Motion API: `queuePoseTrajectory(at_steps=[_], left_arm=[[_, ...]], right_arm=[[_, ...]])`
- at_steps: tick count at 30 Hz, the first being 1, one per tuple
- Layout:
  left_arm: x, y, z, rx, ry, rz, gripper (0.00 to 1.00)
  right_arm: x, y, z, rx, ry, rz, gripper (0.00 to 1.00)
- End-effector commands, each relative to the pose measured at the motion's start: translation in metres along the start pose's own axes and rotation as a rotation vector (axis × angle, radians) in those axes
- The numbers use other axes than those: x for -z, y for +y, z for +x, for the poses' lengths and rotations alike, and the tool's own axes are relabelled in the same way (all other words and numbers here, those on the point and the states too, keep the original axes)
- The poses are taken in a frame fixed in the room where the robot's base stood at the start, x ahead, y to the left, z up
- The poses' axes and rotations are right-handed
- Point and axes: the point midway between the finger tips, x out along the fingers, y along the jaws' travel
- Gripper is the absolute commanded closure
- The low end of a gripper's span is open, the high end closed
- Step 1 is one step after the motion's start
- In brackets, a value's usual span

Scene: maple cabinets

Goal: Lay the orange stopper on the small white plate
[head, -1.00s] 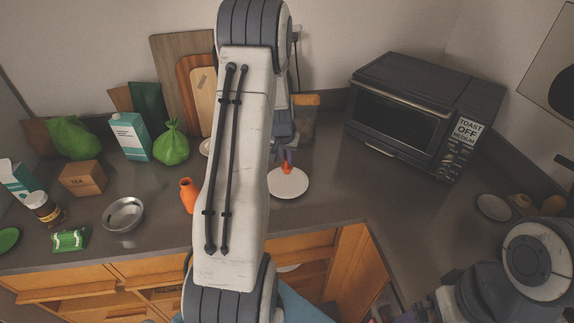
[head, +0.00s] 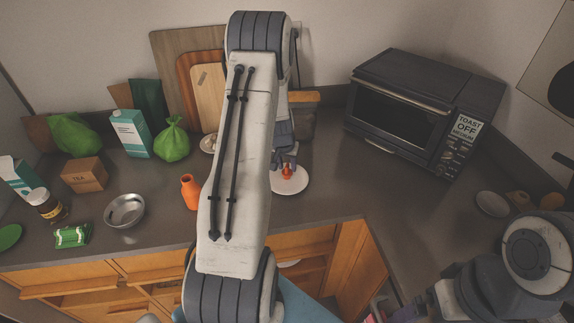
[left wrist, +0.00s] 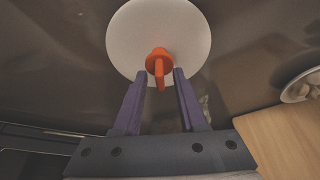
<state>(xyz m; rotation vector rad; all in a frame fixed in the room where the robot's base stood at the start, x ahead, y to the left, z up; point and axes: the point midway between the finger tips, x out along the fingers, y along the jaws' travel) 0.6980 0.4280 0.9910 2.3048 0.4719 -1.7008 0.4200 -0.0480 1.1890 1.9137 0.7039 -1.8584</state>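The orange stopper (head: 287,172) sits on the small white plate (head: 297,187) on the counter. In the left wrist view the stopper (left wrist: 158,62) lies over the lower middle of the plate (left wrist: 125,38), its narrow end pointing toward my gripper. My left gripper (head: 285,163) is just above and behind it, its fingers apart. In the left wrist view my gripper (left wrist: 159,74) shows open, with a gap between each fingertip and the stopper. Of my right arm only links show at lower right; its gripper is out of view.
An orange bottle (head: 190,192) stands left of my left arm, with a metal bowl (head: 125,211) farther left. A toaster oven (head: 425,110) stands behind to the right. Cutting boards (head: 188,75) lean on the wall.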

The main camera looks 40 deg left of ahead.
Motion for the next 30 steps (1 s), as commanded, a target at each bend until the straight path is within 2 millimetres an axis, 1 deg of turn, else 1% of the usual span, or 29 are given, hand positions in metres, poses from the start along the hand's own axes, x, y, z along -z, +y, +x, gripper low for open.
queuePoseTrajectory(at_steps=[4,6,8,11,18,21,24,27,30], left_arm=[[0.000,0.000,-0.001,0.000,0.000,0.000,0.59],[0.002,0.000,-0.005,0.000,0.000,0.000,0.59],[0.002,0.000,-0.009,0.000,0.003,0.000,0.59],[0.003,0.000,-0.026,0.000,0.006,0.001,0.59],[0.002,0.000,-0.076,0.001,0.007,0.000,0.59],[0.001,0.000,-0.094,0.001,0.005,0.000,0.59],[0.001,0.000,-0.109,0.000,0.004,0.000,0.59],[0.001,0.000,-0.118,0.000,0.002,-0.001,0.59],[0.001,0.000,-0.122,0.000,0.001,-0.001,0.59]], right_arm=[[0.000,0.000,-0.001,0.000,0.000,0.000,0.01],[0.000,0.000,-0.005,0.000,0.000,0.000,0.01],[0.000,0.000,-0.002,0.000,0.000,0.000,0.01],[0.000,0.000,0.001,0.000,0.000,0.000,0.01],[-0.001,0.001,0.010,0.000,0.000,0.001,0.01],[-0.001,0.001,0.013,0.000,0.000,0.001,0.01],[-0.001,0.001,0.015,0.000,0.000,0.001,0.01],[-0.001,0.001,0.016,0.000,0.000,0.001,0.01],[-0.001,0.001,0.016,0.000,0.000,0.001,0.01]])
